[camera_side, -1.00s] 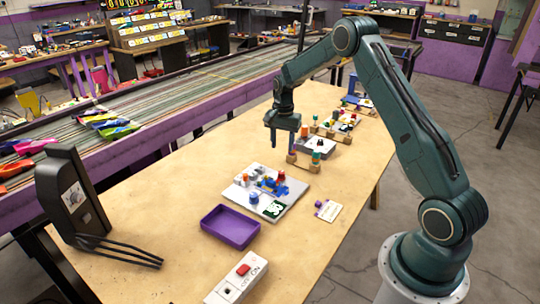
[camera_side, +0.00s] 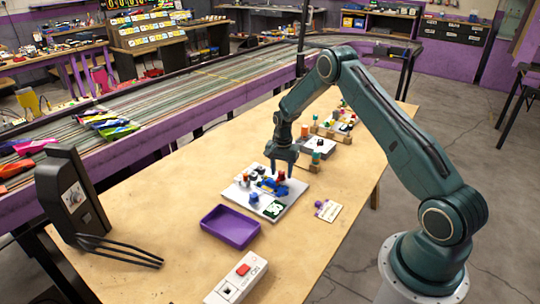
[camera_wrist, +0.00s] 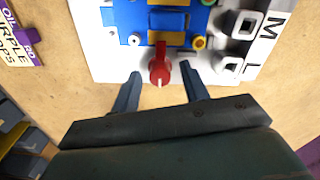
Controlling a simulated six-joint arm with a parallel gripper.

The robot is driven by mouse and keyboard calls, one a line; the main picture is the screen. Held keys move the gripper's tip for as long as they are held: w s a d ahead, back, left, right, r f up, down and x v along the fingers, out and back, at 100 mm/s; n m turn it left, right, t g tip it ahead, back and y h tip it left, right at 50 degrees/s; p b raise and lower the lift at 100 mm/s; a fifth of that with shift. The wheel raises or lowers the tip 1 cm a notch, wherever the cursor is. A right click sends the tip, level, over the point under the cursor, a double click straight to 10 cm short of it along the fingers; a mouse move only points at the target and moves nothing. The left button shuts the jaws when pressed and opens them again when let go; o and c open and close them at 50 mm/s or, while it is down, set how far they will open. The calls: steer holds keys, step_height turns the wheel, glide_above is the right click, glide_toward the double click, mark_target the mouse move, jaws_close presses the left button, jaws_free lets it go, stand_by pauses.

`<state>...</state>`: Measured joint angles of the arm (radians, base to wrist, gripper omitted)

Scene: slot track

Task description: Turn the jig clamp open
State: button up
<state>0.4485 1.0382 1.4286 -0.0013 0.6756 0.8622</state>
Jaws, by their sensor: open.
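The jig is a blue block (camera_wrist: 118,22) on a white board (camera_wrist: 100,68), which shows at the top of the wrist view. A red clamp lever (camera_wrist: 160,68) sticks out from its near edge. It also shows in the side view as a small red piece (camera_side: 281,177) on the board (camera_side: 237,193). My gripper (camera_wrist: 161,72) is open, with one finger on each side of the red lever and a gap on both sides. In the side view my gripper (camera_side: 281,170) points down close over the board. I cannot tell its exact height above the lever.
A purple tray (camera_side: 230,226) lies in front of the board. A tag card (camera_side: 328,210) lies to the right. Fixtures with small parts (camera_side: 318,147) stand behind. Bare table lies to the left.

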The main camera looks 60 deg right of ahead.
steer(key=shift+c, duration=0.3)
jaws_close()
steer(key=shift+n, duration=0.3)
steer(key=n, duration=0.8)
steer(key=shift+n, duration=0.3)
steer(key=n, duration=0.4)
steer(key=shift+n, duration=0.3)
steer(key=n, duration=0.4)
